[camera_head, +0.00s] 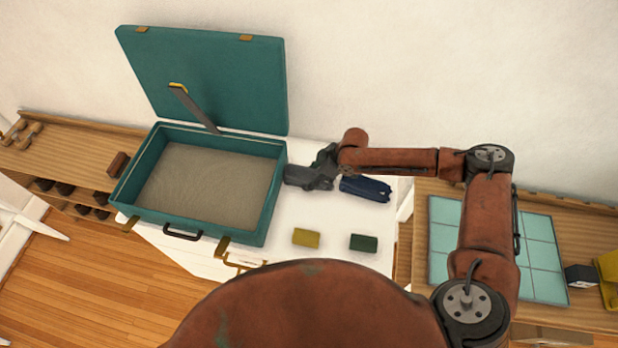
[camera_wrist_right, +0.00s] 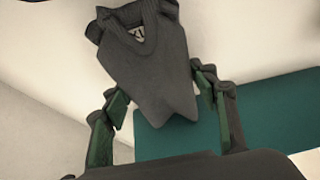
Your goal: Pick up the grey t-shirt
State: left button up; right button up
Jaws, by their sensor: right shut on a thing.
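The grey t-shirt (camera_wrist_right: 150,62) is a dark grey folded bundle with its neckline showing in the right wrist view. It sits between the two green-padded fingers of my right gripper (camera_wrist_right: 158,97), which is shut on it. In the head view the t-shirt (camera_head: 300,177) is just right of the open suitcase, over the white surface. My right gripper (camera_head: 324,168) overlaps it there, and its fingertips are hard to make out. I cannot tell how far the t-shirt is above the surface. My left gripper is not in view.
The teal suitcase (camera_head: 196,234) stands open and looks empty, its lid (camera_head: 215,85) raised at the back. A navy folded garment (camera_head: 366,188), a yellow bundle (camera_head: 306,238) and a green bundle (camera_head: 364,243) lie on the white surface. A wooden shelf (camera_head: 75,145) is at left.

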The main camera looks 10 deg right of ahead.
jog(key=c, duration=0.6)
jog(key=shift+o, duration=0.2)
